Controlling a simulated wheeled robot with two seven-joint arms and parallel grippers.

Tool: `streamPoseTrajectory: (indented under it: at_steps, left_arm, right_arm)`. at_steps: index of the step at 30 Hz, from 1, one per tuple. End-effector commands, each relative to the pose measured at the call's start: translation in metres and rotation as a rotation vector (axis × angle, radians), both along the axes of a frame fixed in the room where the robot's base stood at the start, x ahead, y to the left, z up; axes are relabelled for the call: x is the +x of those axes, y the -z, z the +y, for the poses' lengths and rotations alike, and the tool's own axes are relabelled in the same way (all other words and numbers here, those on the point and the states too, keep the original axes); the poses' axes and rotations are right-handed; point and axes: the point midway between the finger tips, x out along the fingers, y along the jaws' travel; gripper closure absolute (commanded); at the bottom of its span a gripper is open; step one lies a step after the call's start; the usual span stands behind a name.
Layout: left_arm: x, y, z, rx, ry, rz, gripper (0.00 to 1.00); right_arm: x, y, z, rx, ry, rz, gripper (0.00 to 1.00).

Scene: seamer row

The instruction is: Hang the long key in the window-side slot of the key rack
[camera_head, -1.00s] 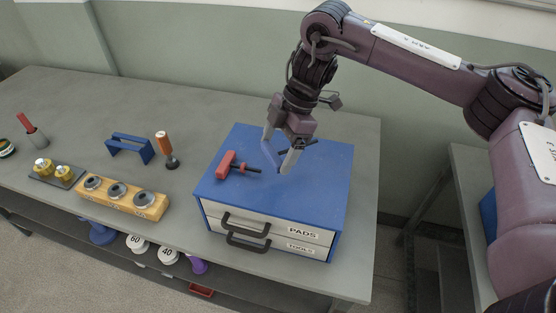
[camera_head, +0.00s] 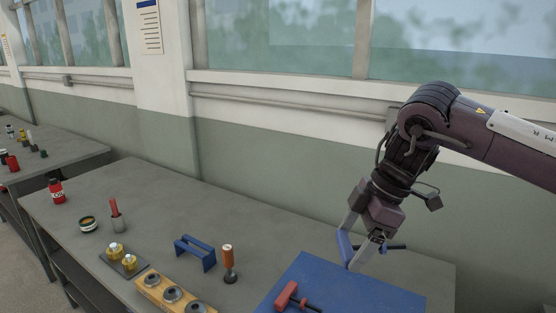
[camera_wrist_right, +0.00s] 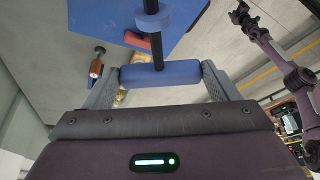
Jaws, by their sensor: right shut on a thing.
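The key's black shaft points right in the head view. In the right wrist view, the blue handle (camera_wrist_right: 160,73) lies between both fingers, and the dark shaft with a blue collar runs up from it.
An orange-handled tool (camera_head: 228,262) stands beside the blue stand. A wooden block with round metal pieces (camera_head: 172,294), a tray of brass pieces (camera_head: 116,254), a red-handled tool in a holder (camera_head: 117,215) and a red bottle (camera_head: 56,191) stand leftward. The bench's back is clear beneath the windowed wall.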

Motion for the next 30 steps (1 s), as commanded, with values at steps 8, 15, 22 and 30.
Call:
streamPoseTrajectory:
  at_steps: [8, 15, 22, 30]
  left_arm:
    - [0.0, 0.013, 0.0, 0.0, -0.001, -0.001, 0.2]
    - [0.0, 0.022, 0.0, 0.0, -0.001, -0.001, 0.2]
    - [0.001, 0.028, 0.0, 0.0, -0.002, -0.001, 0.2]
    - [0.001, 0.03, 0.0, 0.0, -0.002, -0.001, 0.2]
  right_arm:
    - [0.0, 0.03, -0.013, 0.0, 0.519, -0.005, 0.46]
    - [0.003, 0.047, -0.022, -0.001, 1.009, -0.008, 0.46]
    - [0.006, 0.054, -0.028, -0.002, 1.362, -0.008, 0.46]
    - [0.007, 0.055, -0.031, 0.0, 1.509, -0.004, 0.46]
